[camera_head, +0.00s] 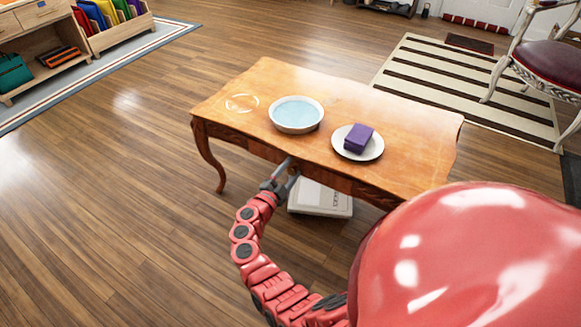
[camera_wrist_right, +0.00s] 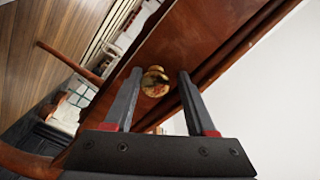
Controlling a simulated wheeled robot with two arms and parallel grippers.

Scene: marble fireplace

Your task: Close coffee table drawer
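The wooden coffee table (camera_head: 235,87) stands in the middle of the head view. Its drawer front lies along the near side, below the tabletop edge, and shows from close up in the right wrist view (camera_wrist_right: 200,35). I cannot tell how far the drawer is out. A round brass-coloured knob (camera_wrist_right: 155,82) sits on the wooden front.
On the tabletop are a white bowl of bluish liquid (camera_head: 297,114) and a white plate (camera_head: 373,153) with a purple block (camera_head: 358,138). A pale box-like object (camera_head: 322,201) lies under the table. An armchair (camera_head: 545,68) stands at right. The floor at left is clear.

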